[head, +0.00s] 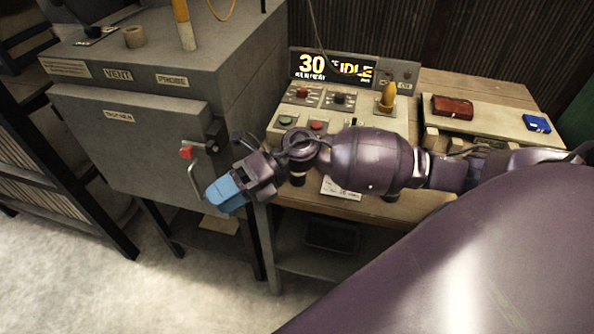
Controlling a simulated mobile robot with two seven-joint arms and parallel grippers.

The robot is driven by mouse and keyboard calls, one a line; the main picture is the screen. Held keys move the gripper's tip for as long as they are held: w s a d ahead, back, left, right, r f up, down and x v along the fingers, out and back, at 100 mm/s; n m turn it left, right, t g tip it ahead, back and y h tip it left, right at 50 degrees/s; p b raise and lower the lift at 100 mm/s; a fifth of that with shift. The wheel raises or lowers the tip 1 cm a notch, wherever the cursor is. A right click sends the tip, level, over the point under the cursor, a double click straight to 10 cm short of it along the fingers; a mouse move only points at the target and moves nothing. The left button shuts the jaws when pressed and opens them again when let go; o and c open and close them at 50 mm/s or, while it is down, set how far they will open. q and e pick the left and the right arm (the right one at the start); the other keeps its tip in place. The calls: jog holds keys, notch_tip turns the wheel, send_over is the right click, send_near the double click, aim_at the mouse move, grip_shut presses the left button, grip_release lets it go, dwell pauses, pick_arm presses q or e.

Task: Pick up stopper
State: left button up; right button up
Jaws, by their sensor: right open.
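A small tan, cork-like plug (134,37) stands on top of the grey cabinet near its VENT label. It looks like the stopper, though I cannot tell for certain. My right gripper (226,194), with blue fingertips, is in front of the cabinet's door, below and to the right of the plug and well apart from it. It is open, and I see nothing held in it. My left gripper is not in view.
The grey cabinet (140,150) has a door handle with a red knob (186,152) close to my right gripper. An orange-yellow rod (183,25) stands by the PROBE label. A control panel (375,116), red block (452,107) and blue item (537,123) are at right.

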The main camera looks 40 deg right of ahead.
jog(key=w+d+n+h+b, duration=0.1)
jog(key=w+d+n+h, duration=0.3)
jog(key=d+h, duration=0.55)
jog(key=w+d+n+h+b, duration=0.1)
jog(key=w+d+n+h, duration=0.4)
jog(key=d, duration=0.7)
jog(key=f+m, duration=0.1)
jog(key=s+f+m+h, duration=0.1)
jog(key=f, duration=0.1)
jog(key=shift+s+a+f+b, duration=0.1)
jog(key=shift+s+f+b, duration=0.1)
jog(key=shift+b, duration=0.15)
jog(key=shift+a+f, duration=0.1)
jog(key=shift+f, duration=0.65)
notch_tip(320, 180, down, 4)
jog(key=shift+s+a+f, duration=0.1)
jog(key=shift+f, duration=0.15)
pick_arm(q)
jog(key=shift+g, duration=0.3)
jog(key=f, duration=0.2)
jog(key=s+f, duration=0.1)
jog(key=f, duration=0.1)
pick_arm(e)
jog(key=c, duration=1)
jog(key=shift+r, duration=0.1)
